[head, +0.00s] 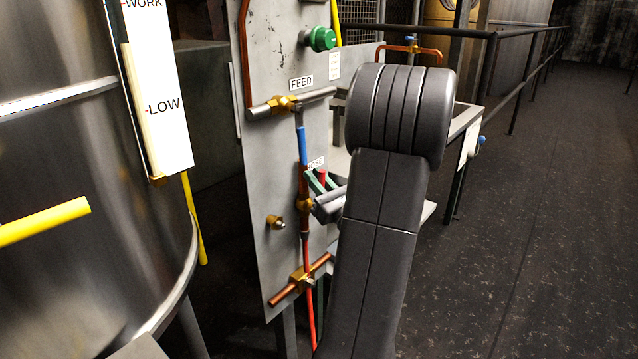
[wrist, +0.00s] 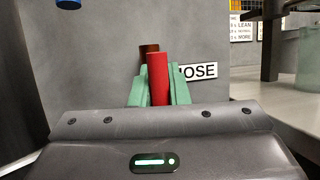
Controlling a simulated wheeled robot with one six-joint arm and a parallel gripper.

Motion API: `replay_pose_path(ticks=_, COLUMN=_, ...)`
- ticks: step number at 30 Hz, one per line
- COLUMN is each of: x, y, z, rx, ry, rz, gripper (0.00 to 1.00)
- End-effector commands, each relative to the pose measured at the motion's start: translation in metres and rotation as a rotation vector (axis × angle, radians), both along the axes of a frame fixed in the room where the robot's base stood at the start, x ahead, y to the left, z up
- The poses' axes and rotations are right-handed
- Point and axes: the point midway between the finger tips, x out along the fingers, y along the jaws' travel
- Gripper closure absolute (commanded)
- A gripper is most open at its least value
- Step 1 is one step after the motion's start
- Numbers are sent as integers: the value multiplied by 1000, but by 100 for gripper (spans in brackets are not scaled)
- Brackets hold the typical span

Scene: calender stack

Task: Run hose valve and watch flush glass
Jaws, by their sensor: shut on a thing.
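My gripper (head: 321,178) is at the panel by the HOSE label (head: 316,163). Its green fingers, also in the wrist view (wrist: 159,88), are shut on the red hose valve handle (wrist: 158,72), one on each side. In the head view the handle's red end (head: 322,175) shows between the fingers. A brown pipe end (wrist: 148,50) shows behind the handle. The HOSE label (wrist: 198,71) is partly covered by a finger. A pale translucent vessel (wrist: 309,55) stands at the right edge of the wrist view; I cannot tell whether it is the flush glass.
The grey panel (head: 262,190) carries a FEED valve (head: 284,104) with a blue handle (head: 302,146), a green knob (head: 322,39) and a lower brass fitting (head: 300,278). A steel tank (head: 70,150) with a LOW gauge (head: 165,107) stands left. Dark floor (head: 540,220) is clear at right.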

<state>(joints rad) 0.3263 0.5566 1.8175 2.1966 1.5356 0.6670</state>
Motion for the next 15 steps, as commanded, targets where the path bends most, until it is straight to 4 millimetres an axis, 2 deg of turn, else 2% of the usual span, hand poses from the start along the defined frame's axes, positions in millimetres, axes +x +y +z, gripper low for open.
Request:
replay_pose_path(ticks=14, x=-2, y=1, z=-2, rx=-8, ry=-5, rz=3, gripper=100)
replay_pose_path(ticks=15, x=-2, y=1, z=-2, rx=-8, ry=-5, rz=3, gripper=77)
